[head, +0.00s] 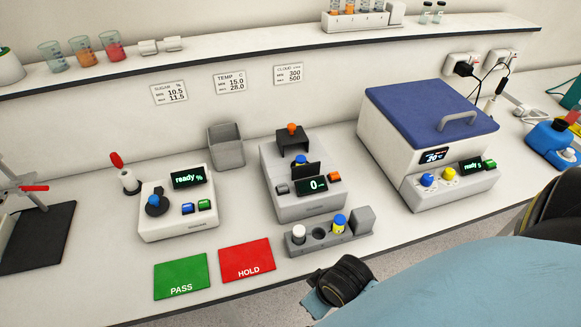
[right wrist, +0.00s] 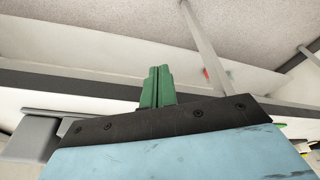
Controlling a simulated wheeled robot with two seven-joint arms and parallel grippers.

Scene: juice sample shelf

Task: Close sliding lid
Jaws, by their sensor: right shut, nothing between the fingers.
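The middle grey-white meter (head: 315,207) has a black hood-like lid (head: 293,142) with an orange knob (head: 291,127) at its back. A blue-capped vial (head: 301,160) stands in front of the lid, uncovered from above. A black upright plate (head: 306,171) hides its lower part. My right gripper (right wrist: 156,72) shows in the right wrist view with its green fingers together and empty. It is apart from the lid; its fingers do not show in the head view. My left gripper is in neither view.
A vial rack (head: 345,239) stands in front of the meter. A blue-lidded box (head: 430,110) is at right. A grey bin (head: 226,147) and a small meter (head: 178,210) are at left. Green (head: 181,275) and red mats (head: 246,260) lie in front.

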